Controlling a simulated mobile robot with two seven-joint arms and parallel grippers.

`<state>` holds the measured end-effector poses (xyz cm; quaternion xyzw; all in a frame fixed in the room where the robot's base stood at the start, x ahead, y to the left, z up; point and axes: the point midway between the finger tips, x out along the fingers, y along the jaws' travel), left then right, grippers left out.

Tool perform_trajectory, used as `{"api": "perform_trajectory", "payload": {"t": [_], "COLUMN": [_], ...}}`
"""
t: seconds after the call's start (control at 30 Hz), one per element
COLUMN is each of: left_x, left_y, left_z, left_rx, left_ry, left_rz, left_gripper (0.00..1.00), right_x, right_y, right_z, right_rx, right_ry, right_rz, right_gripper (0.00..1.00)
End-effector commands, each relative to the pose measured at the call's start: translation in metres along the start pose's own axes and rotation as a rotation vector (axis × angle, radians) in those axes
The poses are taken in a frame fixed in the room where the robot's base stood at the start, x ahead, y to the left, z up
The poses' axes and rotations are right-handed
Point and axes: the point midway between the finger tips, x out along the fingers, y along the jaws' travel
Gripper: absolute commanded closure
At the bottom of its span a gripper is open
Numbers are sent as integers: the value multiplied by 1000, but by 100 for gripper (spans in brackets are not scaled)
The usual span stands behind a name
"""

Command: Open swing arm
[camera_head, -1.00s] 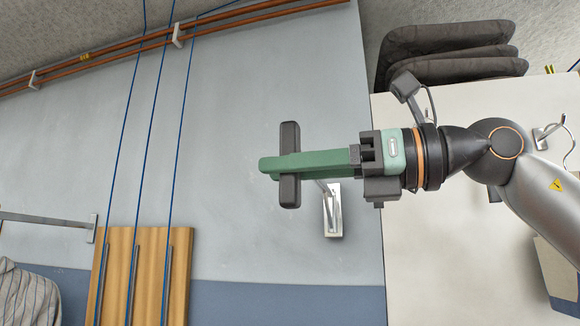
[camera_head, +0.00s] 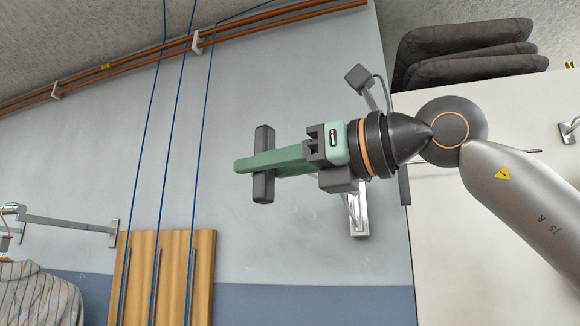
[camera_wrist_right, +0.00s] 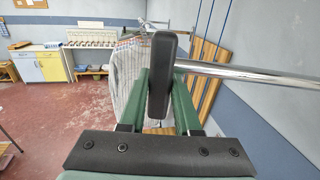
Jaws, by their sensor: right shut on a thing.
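My right gripper (camera_head: 250,165), with green fingers, is shut on a dark upright grip (camera_head: 264,187) in front of the grey wall. The right wrist view shows the same dark grip (camera_wrist_right: 163,75) between the green fingers, with a chrome bar (camera_wrist_right: 250,72) running from it to the right. A metal wall bracket (camera_head: 359,215) shows below my wrist in the head view. The bar between grip and bracket is mostly hidden behind my gripper there. My left gripper is not in view.
A wooden panel (camera_head: 168,280) with blue cords stands at lower left. A striped garment (camera_head: 38,292) hangs near another wall bar (camera_head: 68,223). Copper pipes (camera_head: 130,68) cross high on the wall. Dark folded pads (camera_head: 465,58) lie on the white unit (camera_head: 440,230) at right.

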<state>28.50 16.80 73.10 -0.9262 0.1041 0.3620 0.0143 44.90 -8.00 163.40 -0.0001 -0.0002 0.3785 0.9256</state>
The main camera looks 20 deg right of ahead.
Motion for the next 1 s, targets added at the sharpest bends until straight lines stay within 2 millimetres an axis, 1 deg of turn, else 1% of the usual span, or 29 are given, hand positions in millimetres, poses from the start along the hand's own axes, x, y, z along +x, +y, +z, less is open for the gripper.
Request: {"api": "perform_trajectory", "payload": {"t": [0.03, 0.1, 0.37, 0.4, 0.6, 0.87, 1.0], "left_x": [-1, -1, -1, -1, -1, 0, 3], "left_y": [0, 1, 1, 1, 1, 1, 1], "left_z": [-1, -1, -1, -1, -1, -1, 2], "left_rx": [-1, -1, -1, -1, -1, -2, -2], "left_ry": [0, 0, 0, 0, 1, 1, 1], "left_rz": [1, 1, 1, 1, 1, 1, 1], "left_gripper": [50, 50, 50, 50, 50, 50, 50], "right_x": [4, 6, 5, 5, 5, 5, -5], "right_y": [0, -1, -1, -1, -1, -1, -1], "right_z": [2, 2, 2, 1, 1, 0, 0], "right_rx": [2, 1, 1, 1, 1, 1, 1], "right_ry": [-3, -4, -5, -4, -3, -2, -5], "right_rz": [1, 0, 1, 1, 1, 1, 2], "right_gripper": [100, 100, 100, 64, 41, 40, 40]}}
